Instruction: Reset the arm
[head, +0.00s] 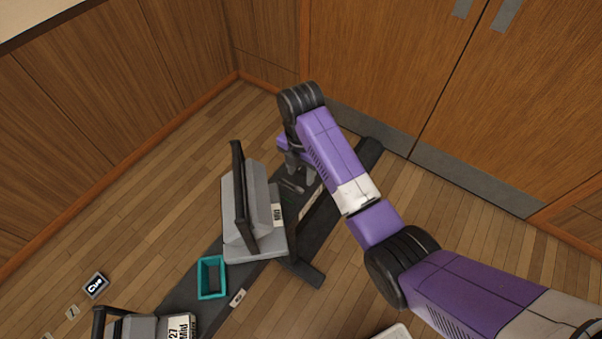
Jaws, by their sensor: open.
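My purple and black arm reaches from the lower right over a dark bench. My gripper (300,173) hangs from its far end and points down, with grey fingers over the far part of the dark bench (203,309). The jaws are open. The forearm partly covers the gripper, and I see nothing held in it. A grey weight-like block with a black upright handle (241,203) and a "Mid" label stands on the bench just left of the gripper, apart from it.
A teal open tray (211,278) sits on the bench below the grey block. Another grey unit with a label (140,328) is at the bottom left. A "Cue" tile (95,285) lies on the wooden floor. Wooden doors (395,60) close off the back.

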